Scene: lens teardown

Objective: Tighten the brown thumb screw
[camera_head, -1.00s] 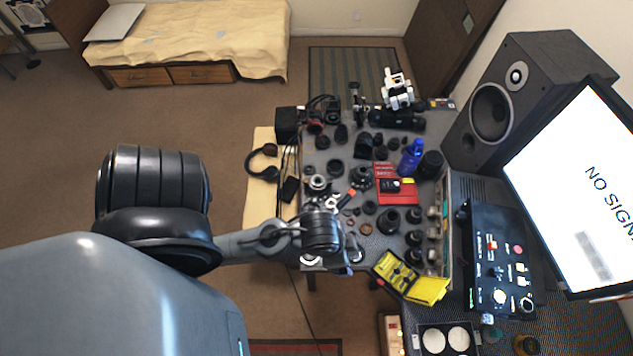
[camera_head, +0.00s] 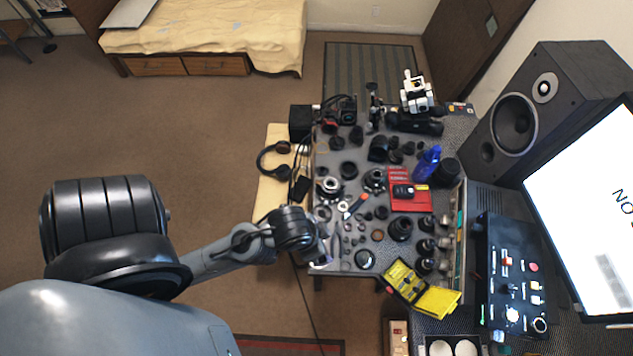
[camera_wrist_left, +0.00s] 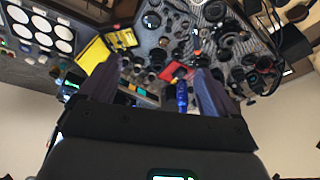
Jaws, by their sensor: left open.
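A small brown round piece (camera_head: 377,235) lies among the lens parts on the grey table; it may be the brown thumb screw, but it is too small to tell. My left gripper (camera_head: 324,254) is at the table's near left edge, to the left of the brown piece and apart from it. In the left wrist view the left gripper (camera_wrist_left: 158,70) is open, with nothing visible between its two dark fingers. I cannot pick out the brown piece with certainty in the wrist view. My right gripper is in neither view.
Many black lens parts crowd the table. A yellow case (camera_head: 436,299) lies open at its near edge. A blue bottle (camera_head: 427,163) and red mat (camera_head: 410,203) lie beyond. A speaker (camera_head: 535,115), monitor (camera_head: 585,200) and control panel (camera_head: 507,275) stand right. Open floor lies left.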

